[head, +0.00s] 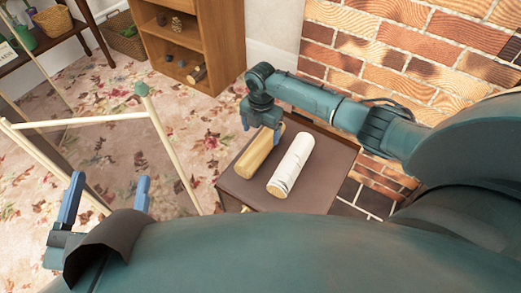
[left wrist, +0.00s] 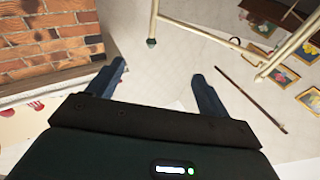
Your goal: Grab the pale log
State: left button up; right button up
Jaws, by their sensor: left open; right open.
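A white, birch-like log (head: 292,165) lies on a low brown table (head: 232,190). A tan log (head: 256,155) lies parallel to it, just to its left. My right gripper (head: 262,133) is open at the far end of the tan log, one finger on each side of it. I cannot tell whether the fingers touch it. My left gripper (head: 110,178) is open and empty at the lower left, well away from both logs. It also shows open in the left wrist view (left wrist: 157,70), with nothing between its fingers.
A wooden frame screen (head: 90,122) stands between my left gripper and the table. A brick wall (head: 410,45) rises behind the table. A wooden shelf (head: 215,35) holds small items at the back. Flowered carpet (head: 200,125) lies open left of the table.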

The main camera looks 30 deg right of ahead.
aim_at(261, 141)
notch_tip(261, 141, down, 3)
jog(key=shift+r+b, duration=0.15)
jog(key=shift+b, duration=0.25)
notch_tip(261, 141, down, 4)
jog(key=b, duration=0.3)
jog(key=shift+f, duration=0.5)
pick_arm(q)
jog(key=shift+w+a+r+m+t+h, duration=0.1)
jog(key=shift+w+r+m+t+h, duration=0.15)
jog(key=shift+r+m+h, duration=0.5)
jog(key=shift+w+a+r+m+t+h, duration=0.1)
jog(key=shift+w+r+m+t+h, duration=0.2)
jog(key=shift+r+m+h, duration=0.4)
jog(key=shift+w+r+m+t+h, duration=0.1)
jog(key=shift+r+m+t+h, duration=0.35)
jog(key=shift+r, duration=0.5)
pick_arm(e)
jog(key=shift+r, duration=0.1)
jog(key=c, duration=1.3)
